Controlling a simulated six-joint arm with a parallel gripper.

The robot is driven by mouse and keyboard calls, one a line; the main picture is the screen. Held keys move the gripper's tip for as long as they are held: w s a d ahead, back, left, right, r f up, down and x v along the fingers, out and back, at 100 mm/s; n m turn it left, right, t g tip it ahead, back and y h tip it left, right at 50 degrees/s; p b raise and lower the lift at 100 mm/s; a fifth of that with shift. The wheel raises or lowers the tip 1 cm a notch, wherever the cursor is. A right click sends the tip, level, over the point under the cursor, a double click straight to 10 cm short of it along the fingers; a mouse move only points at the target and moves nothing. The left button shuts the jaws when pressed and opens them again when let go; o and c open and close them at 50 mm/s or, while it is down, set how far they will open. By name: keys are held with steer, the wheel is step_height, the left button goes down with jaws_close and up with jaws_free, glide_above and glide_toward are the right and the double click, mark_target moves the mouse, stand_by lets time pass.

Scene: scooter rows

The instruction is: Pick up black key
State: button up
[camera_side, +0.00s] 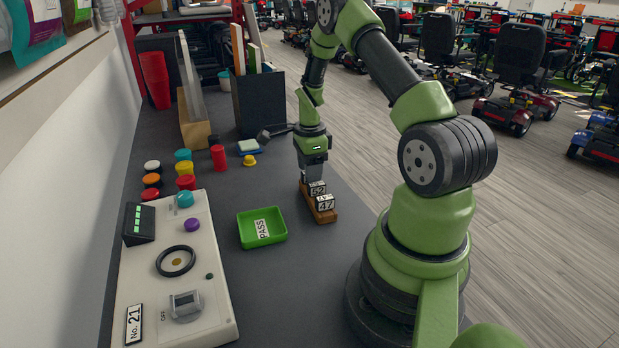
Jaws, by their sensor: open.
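My gripper (313,174) points down at the wooden block (323,216), its fingertips close to the block's far end. The block carries small dark pieces with white number tags (325,204), reading 52 and 47. I cannot make out a black key for certain; one may be among these tagged pieces or hidden by my gripper. I cannot tell if the fingers touch anything.
A pale control panel (209,262) with a ring, knob and buttons lies on the left. Coloured caps (184,168), a blue-based sponge (248,147) and a black tool (270,134) lie farther back. A dark bin (258,104) stands behind. Grey table is clear around the tray.

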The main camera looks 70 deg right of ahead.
steer(key=shift+f, duration=0.95)
steer(key=shift+c, duration=0.5)
jaws_close()
steer(key=shift+r, duration=0.1)
